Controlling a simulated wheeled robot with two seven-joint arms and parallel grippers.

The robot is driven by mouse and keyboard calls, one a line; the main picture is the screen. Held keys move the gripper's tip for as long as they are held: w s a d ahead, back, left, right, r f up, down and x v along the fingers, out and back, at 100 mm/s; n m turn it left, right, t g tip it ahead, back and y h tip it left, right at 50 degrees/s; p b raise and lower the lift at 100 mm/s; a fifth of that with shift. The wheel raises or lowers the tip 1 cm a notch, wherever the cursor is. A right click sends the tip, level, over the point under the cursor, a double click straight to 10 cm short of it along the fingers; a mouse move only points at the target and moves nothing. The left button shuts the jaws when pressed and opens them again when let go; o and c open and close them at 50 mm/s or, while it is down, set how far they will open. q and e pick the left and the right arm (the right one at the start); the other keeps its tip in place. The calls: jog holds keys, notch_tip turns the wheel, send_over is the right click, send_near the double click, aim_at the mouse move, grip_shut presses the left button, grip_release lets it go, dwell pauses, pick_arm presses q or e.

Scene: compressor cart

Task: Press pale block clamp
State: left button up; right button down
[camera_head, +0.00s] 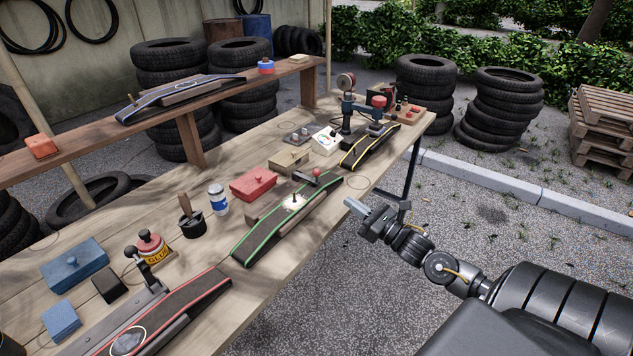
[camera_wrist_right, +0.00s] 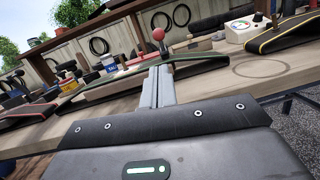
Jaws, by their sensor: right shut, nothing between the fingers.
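A pale tan block (camera_head: 289,161) sits on the bench behind the green-edged board (camera_head: 285,218). A lever with a red ball knob (camera_head: 316,173) stands beside the block, over the far end of that board. In the right wrist view the red knob (camera_wrist_right: 158,34) shows just beyond my fingertips, with the pale block (camera_wrist_right: 194,43) to its right. I cannot tell how the lever bears on the block. My right gripper (camera_head: 353,206) is shut and empty, off the bench's right edge, pointing at the green-edged board and apart from the lever. My left gripper is not in view.
A yellow-edged board (camera_head: 370,147) and a dark press with red top (camera_head: 379,102) stand farther back. A red box (camera_head: 253,185), a black cup (camera_head: 193,225) and a red-edged board (camera_head: 190,300) lie nearer. The bench's right edge is clear beside my gripper.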

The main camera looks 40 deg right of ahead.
jog(key=shift+s+d, duration=0.1)
send_near(317, 178)
jog(key=shift+p+x, duration=0.45)
jog(key=shift+x, duration=0.4)
jog(key=x, duration=0.3)
jog(key=shift+w, duration=0.35)
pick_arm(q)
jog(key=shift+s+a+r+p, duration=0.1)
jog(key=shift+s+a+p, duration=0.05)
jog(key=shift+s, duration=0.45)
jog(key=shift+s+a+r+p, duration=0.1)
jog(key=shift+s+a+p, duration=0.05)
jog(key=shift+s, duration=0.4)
pick_arm(e)
jog(key=shift+w, duration=0.55)
jog(key=shift+r, duration=0.2)
